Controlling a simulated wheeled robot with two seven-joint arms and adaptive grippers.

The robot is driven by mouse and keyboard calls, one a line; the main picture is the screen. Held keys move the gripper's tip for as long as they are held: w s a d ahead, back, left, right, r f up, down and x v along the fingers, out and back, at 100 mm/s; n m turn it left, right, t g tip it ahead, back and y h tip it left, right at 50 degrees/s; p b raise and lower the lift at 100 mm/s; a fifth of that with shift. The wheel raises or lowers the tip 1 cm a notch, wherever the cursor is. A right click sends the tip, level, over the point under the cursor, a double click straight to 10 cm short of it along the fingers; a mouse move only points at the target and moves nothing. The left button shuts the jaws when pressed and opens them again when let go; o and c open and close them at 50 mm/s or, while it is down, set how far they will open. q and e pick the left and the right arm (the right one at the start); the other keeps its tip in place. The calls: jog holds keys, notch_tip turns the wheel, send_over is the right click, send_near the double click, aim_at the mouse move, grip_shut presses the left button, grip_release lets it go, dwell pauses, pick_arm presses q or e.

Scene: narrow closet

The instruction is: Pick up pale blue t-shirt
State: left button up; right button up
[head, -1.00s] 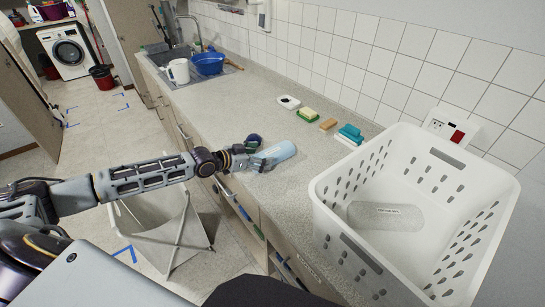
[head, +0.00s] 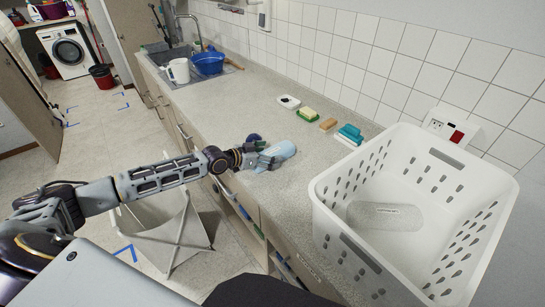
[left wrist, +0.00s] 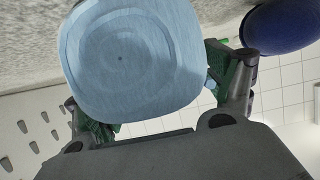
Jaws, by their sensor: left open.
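The pale blue t-shirt (head: 283,149) looks like a smooth rolled bundle lying on the counter near its front edge. My left gripper (head: 266,159) is beside it at its near left end, with its fingers open. In the left wrist view, the rounded end of the pale blue t-shirt (left wrist: 125,60) fills the space between the two green-padded fingers, close in front of the palm. I cannot tell whether the fingers touch it. Its far side is hidden. My right gripper is not in view.
A dark blue rounded item (head: 254,138) sits just behind my left gripper. A white perforated basket (head: 345,240) stands on the counter at right, with a pale bundle inside. A teal brush (head: 350,132) and sponges lie by the wall. A folding hamper (head: 165,235) stands on the floor.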

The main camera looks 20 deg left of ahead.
aim_at(268, 152)
pick_arm(q)
jog(key=shift+c, duration=1.8)
jog(key=c, duration=0.7)
jog(key=shift+c, duration=0.7)
jog(key=shift+r, duration=0.5)
notch_tip(268, 152, up, 8)
jog(key=shift+f, duration=0.2)
jog(key=shift+r, duration=0.75)
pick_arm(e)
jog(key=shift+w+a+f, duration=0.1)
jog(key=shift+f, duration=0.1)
